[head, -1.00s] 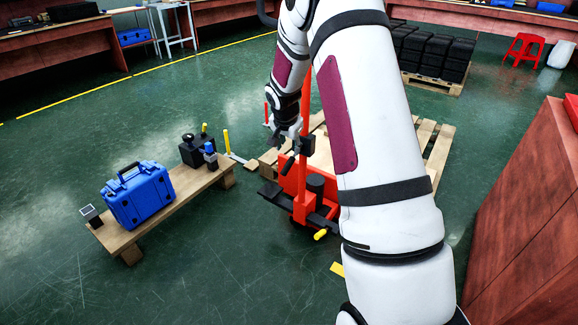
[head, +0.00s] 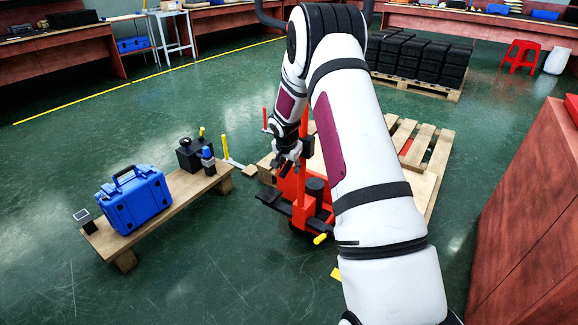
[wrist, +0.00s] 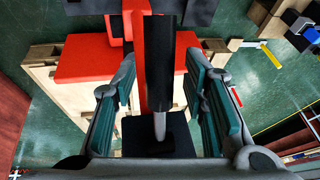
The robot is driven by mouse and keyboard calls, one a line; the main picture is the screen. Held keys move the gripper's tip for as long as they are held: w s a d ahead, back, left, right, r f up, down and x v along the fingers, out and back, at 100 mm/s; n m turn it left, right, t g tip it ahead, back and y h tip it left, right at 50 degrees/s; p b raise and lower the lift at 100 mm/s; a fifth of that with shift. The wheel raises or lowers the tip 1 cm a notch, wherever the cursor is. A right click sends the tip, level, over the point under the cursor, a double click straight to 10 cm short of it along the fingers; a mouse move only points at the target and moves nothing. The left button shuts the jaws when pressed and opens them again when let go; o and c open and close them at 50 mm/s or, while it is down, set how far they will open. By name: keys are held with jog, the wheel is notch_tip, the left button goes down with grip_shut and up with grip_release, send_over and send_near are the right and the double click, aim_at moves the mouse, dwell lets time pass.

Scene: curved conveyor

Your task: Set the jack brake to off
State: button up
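The red jack (head: 302,204) stands on the floor at a wooden pallet, with a red upright mast and black parts low down. A yellow-tipped part (head: 320,239) sticks out at its foot. My gripper (head: 286,168) is beside the mast in the head view. In the wrist view my gripper (wrist: 158,105) is open, its teal pads on either side of a black lever grip (wrist: 160,62). The grip sits on a short metal rod from a black box (wrist: 150,140) at the mast. Gaps show on both sides, and no contact is visible. No brake marking is readable.
A low wooden bench (head: 190,200) on the left holds a blue case (head: 135,200) and small devices. The pallet (head: 425,150) lies behind the jack. A reddish wooden counter (head: 520,210) stands at right. Open green floor lies in front and left.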

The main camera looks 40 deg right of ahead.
aim_at(288, 163)
jog(key=shift+c, duration=0.4)
grip_shut()
jog(key=shift+r+p, duration=0.15)
jog(key=shift+p, duration=0.25)
jog(key=shift+s+r+y+p, duration=0.1)
jog(key=shift+r+y+p, duration=0.2)
jog(key=shift+p, duration=0.6)
jog(key=p, duration=0.1)
jog(key=y+p, duration=0.1)
jog(key=p, duration=0.1)
jog(key=shift+a+r+g+y+p, duration=0.2)
jog(key=shift+r+g+y+p, duration=0.1)
jog(key=shift+r+g, duration=0.1)
jog(key=shift+a+r+m+g+y+p, duration=0.15)
jog(key=shift+r+g+y+p, duration=0.2)
jog(key=shift+y, duration=0.4)
jog(key=shift+a+r+m+g+y+p, duration=0.2)
jog(key=shift+r+y, duration=0.25)
jog(key=shift+y, duration=0.3)
jog(key=shift+d, duration=0.15)
jog(key=shift+o, duration=0.4)
grip_release()
